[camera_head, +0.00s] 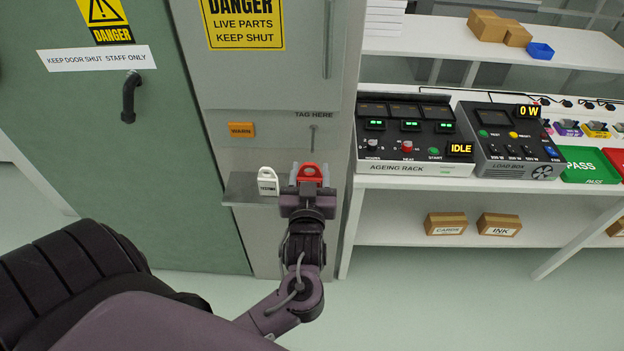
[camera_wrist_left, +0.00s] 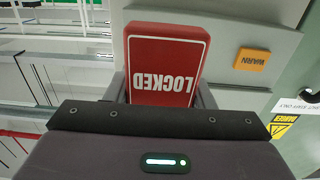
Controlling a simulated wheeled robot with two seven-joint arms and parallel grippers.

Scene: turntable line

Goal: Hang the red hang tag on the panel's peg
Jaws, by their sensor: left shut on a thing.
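The red hang tag (camera_head: 309,173) is between the fingers of my left gripper (camera_head: 309,182), in front of the grey panel. In the left wrist view the red tag (camera_wrist_left: 165,68) reads LOCKED, upside down in the picture, and my left gripper (camera_wrist_left: 163,95) is shut on it. The panel's peg (camera_head: 312,132) sits under the words TAG HERE, above the tag in the head view, and nothing hangs on it. A white tag marked TESTING (camera_head: 268,182) stands at the small grey shelf (camera_head: 240,188), left of my gripper. My right gripper is not in view.
An orange WARN label (camera_head: 241,130) is on the panel, left of the peg. A bench (camera_head: 400,182) with the ageing rack (camera_head: 408,140) and load box (camera_head: 510,145) stands to the right. A green door (camera_head: 100,170) is at the left.

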